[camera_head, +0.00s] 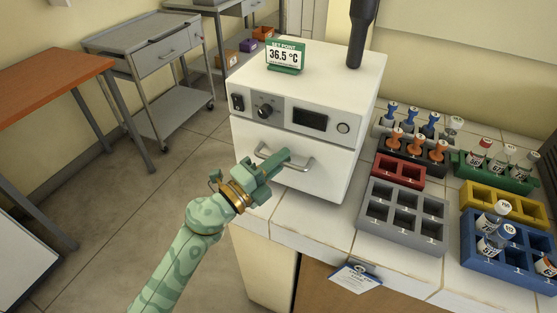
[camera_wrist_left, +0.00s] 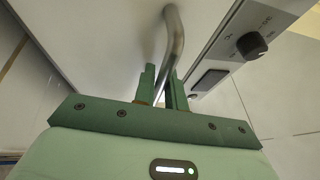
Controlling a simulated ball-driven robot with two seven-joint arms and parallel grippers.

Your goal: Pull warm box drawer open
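The warm box (camera_head: 335,85) is a white cabinet on the tiled bench in the head view. Its drawer (camera_head: 325,180) is the plain white lower front and looks closed, level with the panel above. A curved metal handle (camera_head: 306,166) runs across the drawer front. My left gripper (camera_head: 284,160) is at the left and middle part of this handle, covering some of it. In the left wrist view the handle (camera_wrist_left: 174,40) runs down between the two green fingers (camera_wrist_left: 162,90), which sit close on either side of it. My right gripper is in neither view.
A set point sign (camera_head: 286,55) stands on the box, beside a dark upright post (camera_head: 361,35). To the right are a grey rack (camera_head: 402,214), a red block (camera_head: 399,170) and several tube racks. A grey cart (camera_head: 150,50) and orange table (camera_head: 40,80) stand left; floor between is clear.

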